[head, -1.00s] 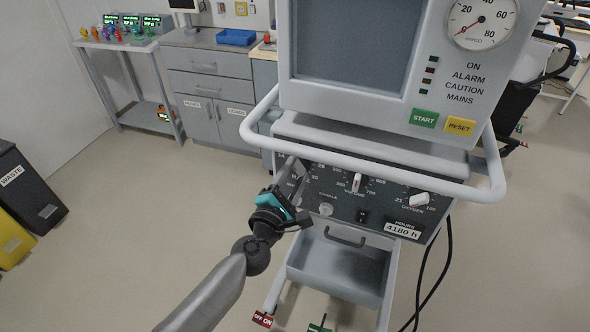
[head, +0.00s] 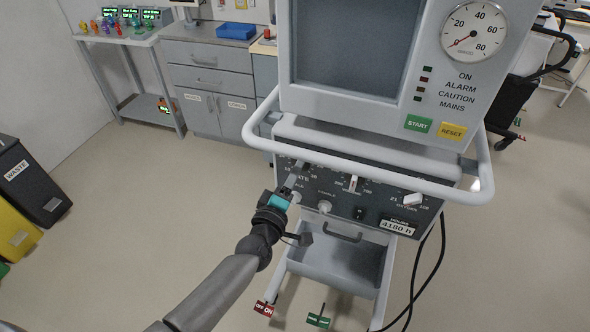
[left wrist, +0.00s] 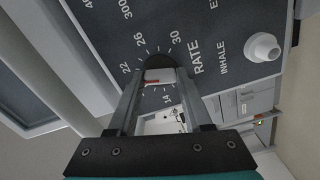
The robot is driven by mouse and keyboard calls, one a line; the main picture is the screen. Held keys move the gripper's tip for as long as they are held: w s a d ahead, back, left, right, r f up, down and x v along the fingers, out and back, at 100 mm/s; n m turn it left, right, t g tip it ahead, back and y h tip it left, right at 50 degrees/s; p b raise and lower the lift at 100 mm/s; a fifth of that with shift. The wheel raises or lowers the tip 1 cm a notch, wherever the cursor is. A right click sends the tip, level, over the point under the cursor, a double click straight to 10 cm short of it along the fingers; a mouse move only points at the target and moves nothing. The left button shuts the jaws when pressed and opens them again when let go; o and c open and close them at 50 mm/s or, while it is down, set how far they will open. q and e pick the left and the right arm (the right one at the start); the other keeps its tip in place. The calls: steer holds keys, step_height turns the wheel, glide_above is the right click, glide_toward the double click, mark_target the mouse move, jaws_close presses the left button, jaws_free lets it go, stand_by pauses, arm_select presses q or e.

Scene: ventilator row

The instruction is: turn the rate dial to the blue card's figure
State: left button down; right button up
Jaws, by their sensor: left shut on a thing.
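The ventilator's rate dial (left wrist: 158,75) is a pale knob with a red mark on the dark control panel (left wrist: 225,22). In the left wrist view it sits between the fingertips of my left gripper (left wrist: 160,90), which is shut on it. Figures 22, 26, 30 and 14 show around the dial, beside the word RATE. The red mark lies toward the left of that picture, on the side of the scale below 22; its exact figure is unclear. In the head view my left gripper (head: 292,184) reaches the panel's left end and partly covers the dial. I see no blue card. My right gripper is out of view.
A volume dial (head: 353,184) and an oxygen dial (head: 413,199) are farther right on the panel. A white rail (head: 350,166) runs in front of and above it. A grey drawer (head: 335,262) hangs below. Open floor lies to the left.

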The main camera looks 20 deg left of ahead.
arm_select(q)
steer(key=shift+m+p, duration=0.3)
steer(key=shift+m, duration=0.6)
steer(key=shift+c, duration=1.6)
jaws_free()
steer(key=shift+s, duration=0.1)
steer(key=s+a, duration=0.1)
steer(key=s, duration=1.4)
steer(key=shift+a+p, duration=0.15)
steer(key=shift+p, duration=0.3)
